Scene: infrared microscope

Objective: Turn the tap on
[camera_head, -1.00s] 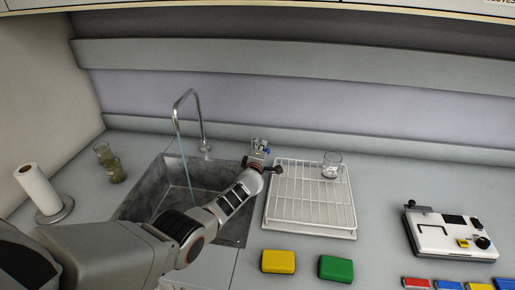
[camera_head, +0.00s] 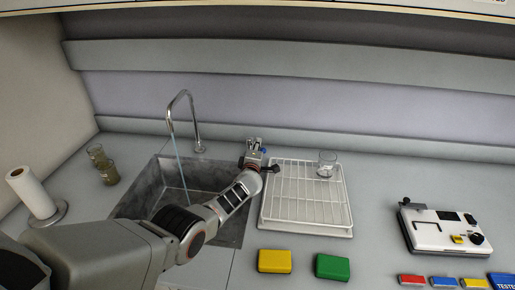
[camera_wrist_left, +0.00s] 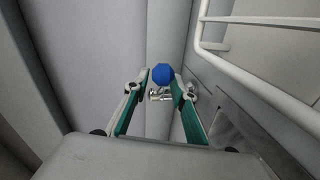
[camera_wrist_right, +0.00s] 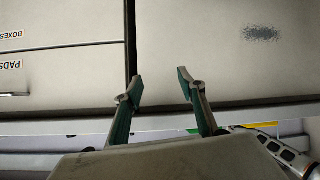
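A curved metal tap (camera_head: 196,125) stands at the back of the grey sink (camera_head: 228,234). A thin bluish water stream (camera_head: 181,165) falls from its spout into the basin. A blue knob (camera_wrist_left: 162,74) on a metal fitting (camera_wrist_left: 160,95) shows in the left wrist view, and it is small in the head view (camera_head: 263,151). My left gripper (camera_wrist_left: 159,86) is open, with its fingers on either side of the knob and fitting. Contact with them cannot be told. My right gripper (camera_wrist_right: 160,84) is open and empty, facing pale cabinet fronts (camera_wrist_right: 62,75).
A white wire rack (camera_head: 306,228) holding a glass beaker (camera_head: 327,163) stands right of the sink. Yellow (camera_head: 275,261) and green (camera_head: 333,267) blocks lie in front. A paper roll (camera_head: 32,192) and two brownish glasses (camera_head: 108,172) stand left. A white instrument (camera_head: 445,232) sits right.

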